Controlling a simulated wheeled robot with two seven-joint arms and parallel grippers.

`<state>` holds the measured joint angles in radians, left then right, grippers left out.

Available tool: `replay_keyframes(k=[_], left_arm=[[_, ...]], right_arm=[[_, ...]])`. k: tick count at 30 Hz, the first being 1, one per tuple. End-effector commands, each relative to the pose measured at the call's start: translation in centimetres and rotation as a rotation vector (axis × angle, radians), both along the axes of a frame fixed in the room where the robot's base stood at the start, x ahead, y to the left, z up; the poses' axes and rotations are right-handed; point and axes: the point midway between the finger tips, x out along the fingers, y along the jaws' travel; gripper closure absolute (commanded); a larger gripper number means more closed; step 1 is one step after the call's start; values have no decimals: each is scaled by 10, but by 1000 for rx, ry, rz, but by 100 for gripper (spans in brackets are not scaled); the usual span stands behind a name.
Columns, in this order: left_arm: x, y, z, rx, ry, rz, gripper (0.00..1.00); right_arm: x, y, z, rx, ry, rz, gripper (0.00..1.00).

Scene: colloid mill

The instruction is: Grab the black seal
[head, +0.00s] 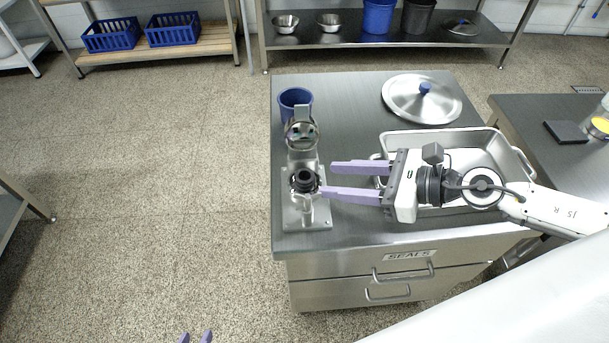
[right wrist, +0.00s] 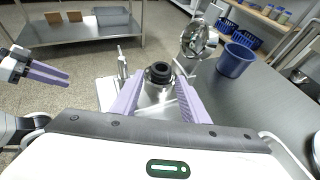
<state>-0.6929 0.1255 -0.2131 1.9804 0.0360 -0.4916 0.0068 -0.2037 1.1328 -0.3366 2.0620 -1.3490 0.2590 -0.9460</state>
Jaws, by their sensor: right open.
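The black seal (head: 304,180) is a small dark ring in the top of the silver colloid mill (head: 306,214) on the steel cabinet; it also shows in the right wrist view (right wrist: 160,72). My right gripper (head: 327,179) is open, with its purple fingers pointing left at the mill. In the right wrist view the seal appears between the fingertips, a little beyond them, and nothing is held. Whether a fingertip touches the mill I cannot tell. My left gripper (head: 196,337) shows only its fingertips at the bottom edge of the head view; it is open and empty in the right wrist view (right wrist: 48,72).
The mill's round hinged upper part (head: 302,134) stands raised behind the seal. A blue cup (head: 295,100) is behind it. A steel pan (head: 519,152) lies under my right arm, with a round lid (head: 422,99) behind. The floor at left is clear.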

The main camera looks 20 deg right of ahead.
Motion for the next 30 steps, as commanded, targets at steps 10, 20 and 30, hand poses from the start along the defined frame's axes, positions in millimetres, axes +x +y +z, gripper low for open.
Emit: replay_keyframes(k=[10, 20, 30], left_arm=[[3, 2, 9, 0, -5, 5, 71], [2, 8, 11, 8, 2, 10, 71], [1, 9, 11, 8, 1, 10, 71]], right_arm=[[14, 13, -3, 2, -2, 0, 59], [40, 38, -19, 1, 0, 1, 59], [40, 39, -21, -1, 1, 2, 74]])
